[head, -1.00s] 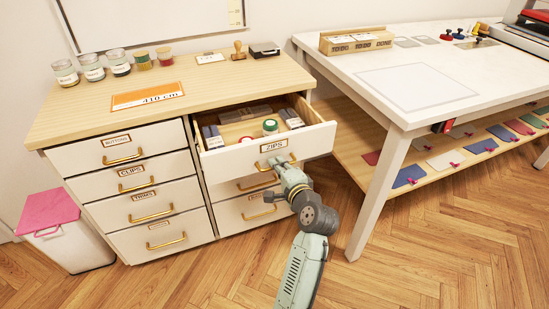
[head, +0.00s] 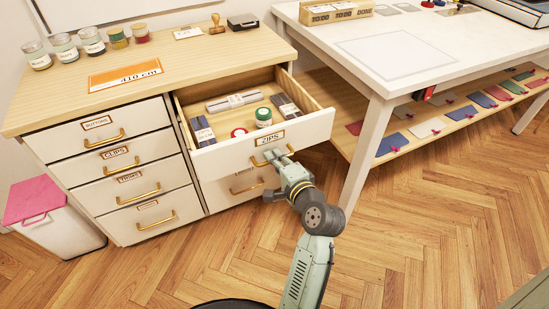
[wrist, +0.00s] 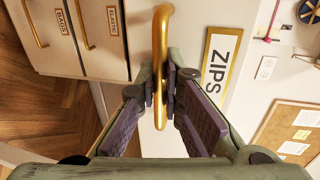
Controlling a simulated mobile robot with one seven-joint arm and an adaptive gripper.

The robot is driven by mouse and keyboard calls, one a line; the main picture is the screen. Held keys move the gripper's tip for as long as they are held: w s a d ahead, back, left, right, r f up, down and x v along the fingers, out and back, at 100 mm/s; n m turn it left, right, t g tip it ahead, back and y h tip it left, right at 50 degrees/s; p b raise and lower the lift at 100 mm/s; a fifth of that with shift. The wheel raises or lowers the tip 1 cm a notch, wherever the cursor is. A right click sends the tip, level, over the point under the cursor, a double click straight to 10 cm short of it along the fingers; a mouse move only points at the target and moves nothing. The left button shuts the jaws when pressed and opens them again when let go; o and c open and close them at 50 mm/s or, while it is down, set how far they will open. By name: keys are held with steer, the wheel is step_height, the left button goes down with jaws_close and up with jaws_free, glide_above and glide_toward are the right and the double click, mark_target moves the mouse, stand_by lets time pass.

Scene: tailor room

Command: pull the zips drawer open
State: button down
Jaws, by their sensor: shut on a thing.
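The zips drawer (head: 222,153) is pulled well out of the right column of the cabinet, with its inside in view. It holds dark packets, a pale rolled bundle, and a green-and-white and a red round item. Its label reads ZIPS, also in the wrist view (wrist: 222,72). My gripper (head: 277,156) is at the drawer's front. In the wrist view my gripper (wrist: 165,92) has its fingers closed around the brass handle (wrist: 162,40), one on each side of the bar.
The wooden cabinet top (head: 215,62) carries jars, a 410 cm card and a stamp. A white table (head: 440,70) with a lower shelf of swatches stands close on the right. A pink-lidded bin (head: 38,205) is at the left. The parquet floor in front is open.

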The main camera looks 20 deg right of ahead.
steer(key=c, duration=2)
jaws_free()
steer(key=v, duration=0.7)
steer(key=shift+s, duration=0.25)
